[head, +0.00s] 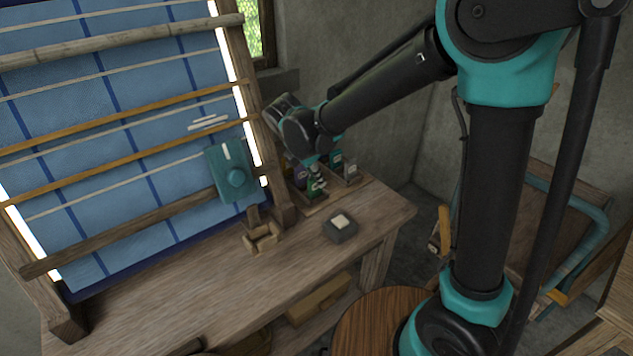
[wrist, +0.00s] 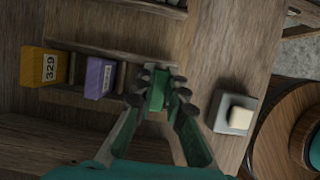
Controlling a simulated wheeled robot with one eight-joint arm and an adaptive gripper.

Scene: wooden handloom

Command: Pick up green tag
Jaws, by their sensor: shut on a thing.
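The green tag (wrist: 158,91) is between the two fingers of my gripper (wrist: 157,88) in the wrist view, and the fingers are shut on it. In the head view the green tag (head: 315,187) shows at the tip of my gripper (head: 318,175), at the wooden holder on the back right of the bench. Whether the tag still touches the holder, I cannot tell. A purple tag (wrist: 101,78) and a yellow tag numbered 329 (wrist: 43,67) stand to its left in the wrist view.
A dark square block with a pale top (head: 340,227) lies on the wooden bench (head: 200,300) in front of the holder. The loom frame with blue cloth (head: 110,120) rises at the left. A small wooden piece (head: 262,238) stands near it. The bench's front middle is clear.

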